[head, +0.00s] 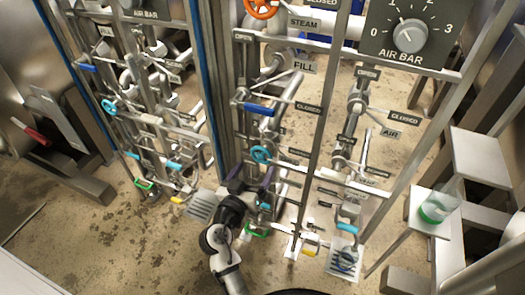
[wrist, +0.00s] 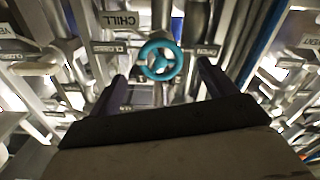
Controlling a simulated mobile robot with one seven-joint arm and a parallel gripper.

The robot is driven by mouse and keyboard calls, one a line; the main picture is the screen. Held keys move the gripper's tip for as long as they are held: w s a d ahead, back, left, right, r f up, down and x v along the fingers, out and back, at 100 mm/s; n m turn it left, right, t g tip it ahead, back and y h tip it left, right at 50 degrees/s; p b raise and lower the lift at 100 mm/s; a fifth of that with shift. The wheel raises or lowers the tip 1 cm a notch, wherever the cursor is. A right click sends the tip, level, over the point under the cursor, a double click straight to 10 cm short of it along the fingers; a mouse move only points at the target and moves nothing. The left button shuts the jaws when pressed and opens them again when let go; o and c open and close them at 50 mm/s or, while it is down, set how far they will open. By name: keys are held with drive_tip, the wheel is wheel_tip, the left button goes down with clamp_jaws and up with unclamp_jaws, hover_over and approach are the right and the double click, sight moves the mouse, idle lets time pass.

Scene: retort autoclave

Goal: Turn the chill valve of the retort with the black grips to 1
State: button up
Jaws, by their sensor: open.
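A teal handwheel (wrist: 160,60) is ahead of my gripper in the wrist view, beside a CHILL sign (wrist: 118,20). Signs stand on both sides of it. In the head view a teal wheel (head: 260,154) is on the middle rack, just beyond my gripper (head: 251,179). My gripper is open and empty, and in the wrist view its two dark fingers (wrist: 162,78) point toward the wheel, one on either side, apparently short of it. I cannot read the wheel's setting. I see no black grips that mark the retort.
Another teal wheel (head: 108,106) is on the left rack. A blue lever (head: 259,109), an orange wheel (head: 261,8) and an AIR BAR dial (head: 409,36) are above. Pipes crowd both sides of my gripper. A beaker with green liquid (head: 437,207) stands right. Floor is open at lower left.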

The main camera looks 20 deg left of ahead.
sight(261, 159)
drive_tip(key=w+p, duration=0.1)
drive_tip(key=w, duration=0.5)
drive_tip(key=shift+w+d+p, duration=0.1)
drive_tip(key=shift+w+p, duration=0.3)
drive_tip(key=c, duration=1)
drive_tip(key=shift+o, duration=0.2)
